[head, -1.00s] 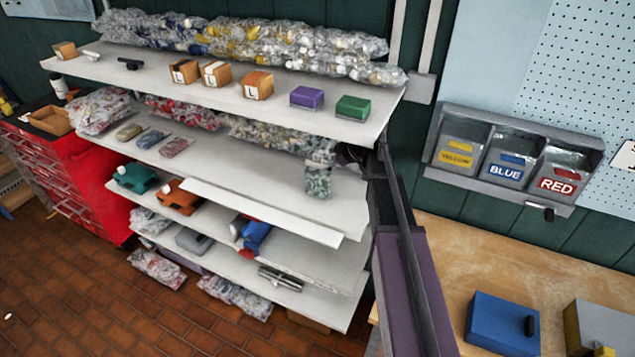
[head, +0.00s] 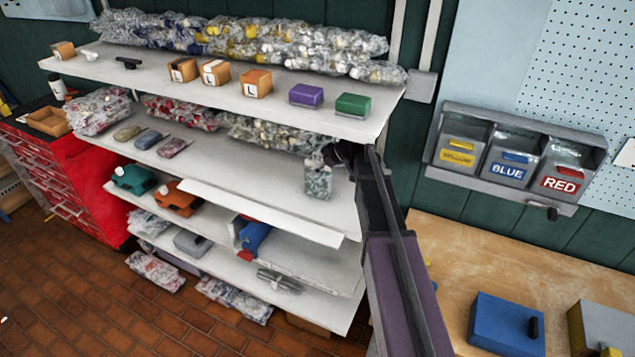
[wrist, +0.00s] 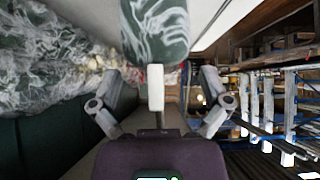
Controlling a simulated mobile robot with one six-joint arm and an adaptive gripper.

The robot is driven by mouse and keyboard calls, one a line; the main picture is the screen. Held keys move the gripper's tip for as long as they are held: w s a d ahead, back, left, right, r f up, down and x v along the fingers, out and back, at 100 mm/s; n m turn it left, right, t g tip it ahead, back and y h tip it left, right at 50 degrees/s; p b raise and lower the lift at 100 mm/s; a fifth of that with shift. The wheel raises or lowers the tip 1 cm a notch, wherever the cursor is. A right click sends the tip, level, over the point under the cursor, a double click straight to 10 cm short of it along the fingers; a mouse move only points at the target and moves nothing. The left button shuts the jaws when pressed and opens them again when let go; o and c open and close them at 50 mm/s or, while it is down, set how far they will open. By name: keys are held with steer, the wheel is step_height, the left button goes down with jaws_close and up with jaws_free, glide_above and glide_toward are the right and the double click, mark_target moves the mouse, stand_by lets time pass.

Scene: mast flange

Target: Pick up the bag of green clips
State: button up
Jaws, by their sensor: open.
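The bag of green clips (head: 318,182) stands upright near the right end of the second shelf, grey-green and mottled. In the wrist view the bag (wrist: 155,28) shows dark green with white streaks at the top centre, with a pale tab (wrist: 156,88) extending from it. My gripper (head: 335,155) is at the bag's upper right in the head view, its fingers small and dark there. In the wrist view my gripper (wrist: 159,80) is open, one finger on each side of the tab, with gaps visible. I see no contact.
The upper shelf (head: 240,97) passes just above my gripper and carries a purple box (head: 306,95) and a green box (head: 353,105). Several clear bags (head: 275,133) lie behind on the same shelf.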

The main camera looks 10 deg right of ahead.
jaws_close()
steer(key=shift+r, duration=0.2)
stand_by(0.3)
